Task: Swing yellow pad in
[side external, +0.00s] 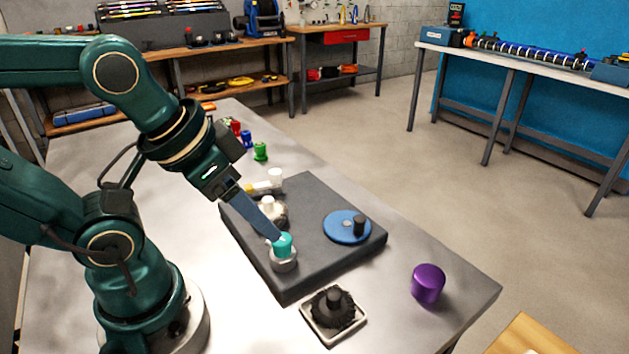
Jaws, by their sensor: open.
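The yellow pad (249,188) is a small patch at the back left of the dark block (318,268), next to a pale arm with a white knob (275,175). It is partly hidden and small in the picture. My gripper (277,238) reaches down over the block from the left, away from the yellow pad. Its jaws are open, with the tips at a teal cap (284,245) on a light grey round base (283,262). I cannot tell whether they touch the cap.
A white-knobbed round part (268,203) stands behind the teal cap. A blue disc (343,232) with a black peg lies on the block's right. A black brush (333,305) sits in a white tray (308,317). A purple cylinder (428,284) stands right. Small coloured spools (260,152) stand behind.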

